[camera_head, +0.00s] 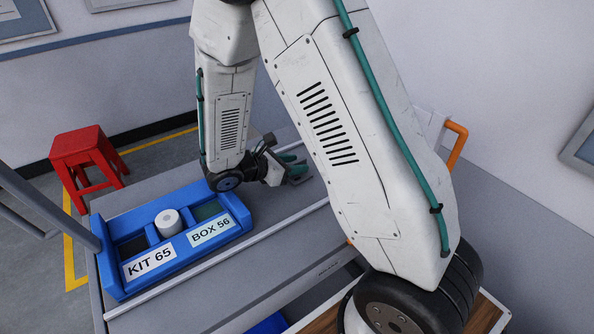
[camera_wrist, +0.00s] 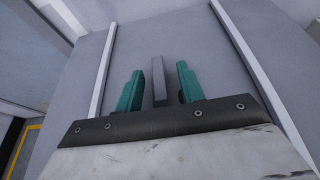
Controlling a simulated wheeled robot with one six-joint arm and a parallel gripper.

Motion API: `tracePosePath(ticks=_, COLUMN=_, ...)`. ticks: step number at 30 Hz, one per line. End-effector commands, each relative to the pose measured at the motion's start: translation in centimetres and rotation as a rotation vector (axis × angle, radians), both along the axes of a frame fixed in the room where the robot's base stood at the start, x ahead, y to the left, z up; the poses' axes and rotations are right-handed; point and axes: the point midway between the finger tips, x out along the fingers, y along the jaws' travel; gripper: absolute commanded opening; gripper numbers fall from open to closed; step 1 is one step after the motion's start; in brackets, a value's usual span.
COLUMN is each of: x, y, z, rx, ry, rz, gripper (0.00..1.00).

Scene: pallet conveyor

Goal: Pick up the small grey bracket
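The small grey bracket (camera_wrist: 159,82) shows in the wrist view as a narrow dark grey bar, lying between the two green fingers of my gripper (camera_wrist: 159,90). A gap shows on each side of it, so the fingers are open and do not appear to touch it. Its near end is close to the gripper's dark palm edge. In the head view my gripper (camera_head: 293,164) is low over the grey conveyor, right of the blue tray. The bracket cannot be made out clearly there beside the fingers.
A blue tray (camera_head: 172,264) labelled KIT 65 and BOX 56 sits on the conveyor (camera_head: 228,287), with a white roll (camera_head: 168,222) in it. Pale rails run along the belt. A red stool (camera_head: 86,160) stands on the floor at the left.

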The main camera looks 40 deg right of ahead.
Motion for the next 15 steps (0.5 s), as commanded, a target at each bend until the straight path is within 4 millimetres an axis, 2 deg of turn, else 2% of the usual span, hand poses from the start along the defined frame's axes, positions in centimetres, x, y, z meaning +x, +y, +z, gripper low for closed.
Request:
tracePosePath(ticks=1, x=0.0, y=-1.0, z=-0.2, rx=0.0, ry=0.001, rz=-0.004, gripper=0.38)
tracePosePath(ticks=6, x=0.1, y=-2.8, z=-0.9, rx=0.0, ry=-0.001, rz=-0.003, gripper=0.38)
tracePosePath(ticks=14, x=0.1, y=-3.1, z=-1.0, rx=0.001, ry=-0.002, rz=-0.001, gripper=0.38)
tracePosePath(ticks=15, x=0.1, y=-3.1, z=-1.0, rx=0.001, ry=-0.002, rz=-0.001, gripper=0.33)
